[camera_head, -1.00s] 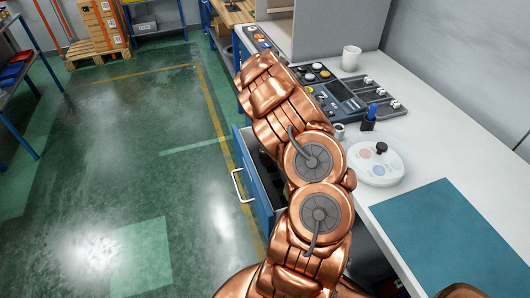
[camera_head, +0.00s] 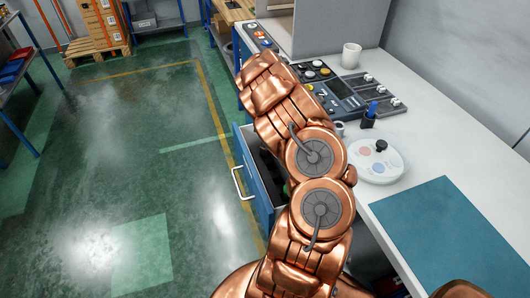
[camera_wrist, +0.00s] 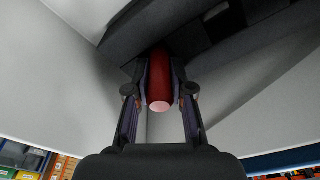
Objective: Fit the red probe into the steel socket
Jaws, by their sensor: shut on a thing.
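My gripper (camera_wrist: 160,92) is shut on the red probe (camera_wrist: 159,72) in the wrist view. The probe is a dark red rounded cylinder with a pale pink end face, held between the two fingers. Its far end meets or overlaps a dark surface, and I cannot tell whether they touch. In the head view my arm hides the gripper and the probe. I cannot make out the steel socket for certain in either view.
A dark control console (camera_head: 338,94) with knobs lies on the white bench, with a white mug (camera_head: 351,55) behind it. A pen holder (camera_head: 368,122), a round white dish (camera_head: 376,163) and a teal mat (camera_head: 449,232) stand nearer. A blue drawer (camera_head: 257,184) is open below.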

